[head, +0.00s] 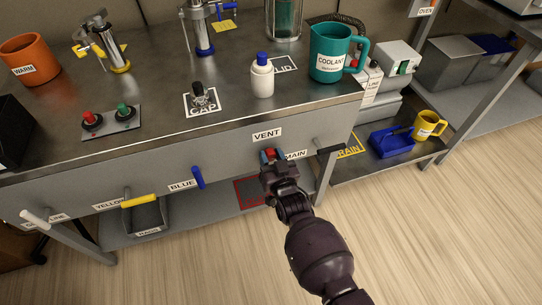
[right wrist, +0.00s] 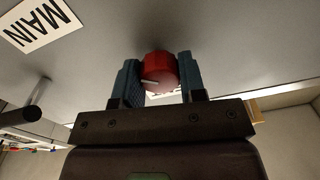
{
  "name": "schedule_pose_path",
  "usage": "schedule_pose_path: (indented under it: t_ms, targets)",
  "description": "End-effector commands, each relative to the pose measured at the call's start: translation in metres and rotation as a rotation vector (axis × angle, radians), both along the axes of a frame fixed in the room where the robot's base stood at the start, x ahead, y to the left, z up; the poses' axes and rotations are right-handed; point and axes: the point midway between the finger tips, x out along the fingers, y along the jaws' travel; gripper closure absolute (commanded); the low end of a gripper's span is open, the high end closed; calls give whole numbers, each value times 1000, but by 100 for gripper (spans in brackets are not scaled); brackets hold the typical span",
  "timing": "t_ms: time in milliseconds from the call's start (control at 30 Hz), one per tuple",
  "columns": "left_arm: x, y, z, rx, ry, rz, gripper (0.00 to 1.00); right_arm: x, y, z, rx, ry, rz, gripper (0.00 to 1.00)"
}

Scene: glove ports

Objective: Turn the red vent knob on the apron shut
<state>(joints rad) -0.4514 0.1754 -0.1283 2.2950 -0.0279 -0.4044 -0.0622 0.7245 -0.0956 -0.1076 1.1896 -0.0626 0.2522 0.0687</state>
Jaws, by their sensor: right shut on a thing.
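The red vent knob (right wrist: 159,72) sits on the grey apron below the VENT label (head: 267,134). In the right wrist view it is a round red knob with a pale pointer line on its face. My right gripper (right wrist: 160,80) has one blue-padded finger on each side of the knob and is shut on it. In the head view my right gripper (head: 270,157) is at the apron and hides most of the knob. My left gripper does not show in either view.
A MAIN label (head: 294,155) and a dark handle (head: 328,148) are right of the knob. A blue lever (head: 198,177) and yellow handle (head: 138,200) stick out to the left. A white bottle (head: 262,79) and teal pitcher (head: 328,55) stand on the bench above.

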Motion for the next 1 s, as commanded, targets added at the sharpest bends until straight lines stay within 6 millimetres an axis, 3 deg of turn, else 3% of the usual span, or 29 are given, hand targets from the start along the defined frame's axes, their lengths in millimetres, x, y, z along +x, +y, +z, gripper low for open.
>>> schedule_pose_path:
  t_ms: [600, 1000]
  targets:
    - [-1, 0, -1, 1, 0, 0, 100, -1, 0, -2, 554, 183, 1, 86]
    - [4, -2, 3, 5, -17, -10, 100, -1, 0, -3, 828, 272, 0, 86]
